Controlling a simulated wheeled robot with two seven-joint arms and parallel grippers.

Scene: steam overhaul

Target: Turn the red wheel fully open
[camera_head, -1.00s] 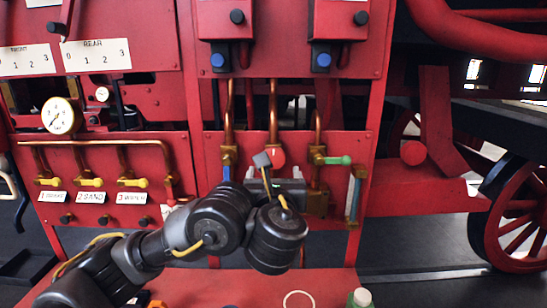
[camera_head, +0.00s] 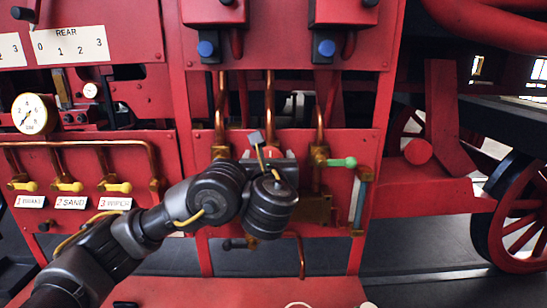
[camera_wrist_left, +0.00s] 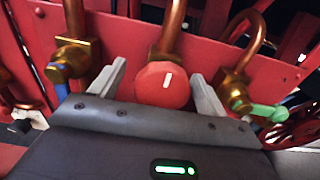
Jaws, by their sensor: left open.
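The red wheel (camera_wrist_left: 160,88) is a round red knob with a short white mark, nearly upright in the left wrist view. It sits below a copper pipe on the red panel. In the head view only a small part of the wheel (camera_head: 271,152) shows behind my left gripper. My left gripper (camera_wrist_left: 158,72) is open, with one pale finger on each side of the wheel. Gaps show between the fingers and the wheel's rim, so it is not clasped. My right gripper is in neither view.
A green-handled valve (camera_head: 340,162) is close on the right, and a blue-handled valve (camera_wrist_left: 57,80) is close on the left. A gauge (camera_head: 34,114) and several yellow levers (camera_head: 67,186) are further left. A red shelf (camera_head: 220,290) runs below.

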